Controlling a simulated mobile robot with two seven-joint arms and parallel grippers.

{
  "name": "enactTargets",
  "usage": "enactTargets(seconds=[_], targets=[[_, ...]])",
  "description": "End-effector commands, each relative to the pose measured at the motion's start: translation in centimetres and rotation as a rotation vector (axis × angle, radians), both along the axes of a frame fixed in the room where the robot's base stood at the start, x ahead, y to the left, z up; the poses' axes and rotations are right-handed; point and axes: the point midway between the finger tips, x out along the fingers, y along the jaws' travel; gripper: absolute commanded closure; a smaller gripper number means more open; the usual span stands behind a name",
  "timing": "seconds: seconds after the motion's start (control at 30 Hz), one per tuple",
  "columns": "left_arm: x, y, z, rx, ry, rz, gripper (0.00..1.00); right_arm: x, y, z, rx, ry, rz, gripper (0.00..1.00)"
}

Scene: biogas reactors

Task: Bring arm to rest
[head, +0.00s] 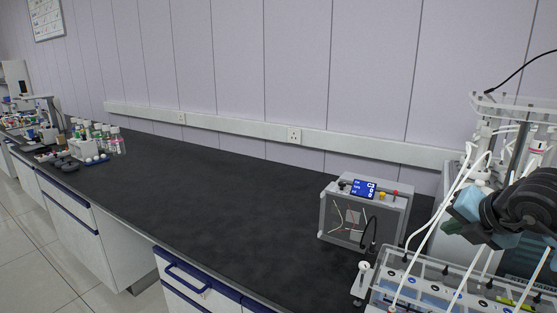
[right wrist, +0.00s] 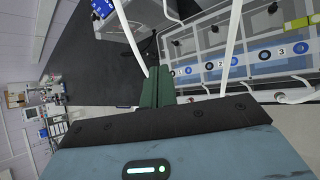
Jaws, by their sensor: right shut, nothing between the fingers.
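My right gripper (head: 462,212) is at the right side of the head view, raised in front of the biogas reactor rig (head: 505,105) and above the clear reactor box. In the right wrist view its green fingers (right wrist: 157,88) are together with nothing between them. The clear box (head: 440,275) has a row of blue numbered ports, which show close by in the right wrist view (right wrist: 235,62). White tubes pass close to the gripper on both sides; I cannot tell whether they touch it. My left gripper is not in view.
A control box (head: 335,218) with a blue screen stands left of the reactor box on the black bench (head: 210,190). The bench middle is clear. Bottles (head: 118,143) and small dishes stand at the far left. Blue-handled drawers (head: 185,278) are below.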

Motion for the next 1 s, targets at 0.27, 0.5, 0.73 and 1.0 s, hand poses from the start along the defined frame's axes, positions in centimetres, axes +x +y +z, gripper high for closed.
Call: enactTargets(seconds=[0.27,0.5,0.73,1.0], targets=[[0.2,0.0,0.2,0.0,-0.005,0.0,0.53,-2.4,9.5,-7.4,0.258,0.104,0.32,1.0],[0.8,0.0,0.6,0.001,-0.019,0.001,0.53,-7.6,18.9,-12.0,0.718,0.135,0.558,1.0],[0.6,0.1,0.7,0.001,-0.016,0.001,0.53,-11.3,22.9,-13.5,1.243,0.073,0.503,1.0],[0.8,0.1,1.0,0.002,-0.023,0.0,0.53,-13.3,20.6,-18.7,1.715,-0.022,0.028,1.0]])
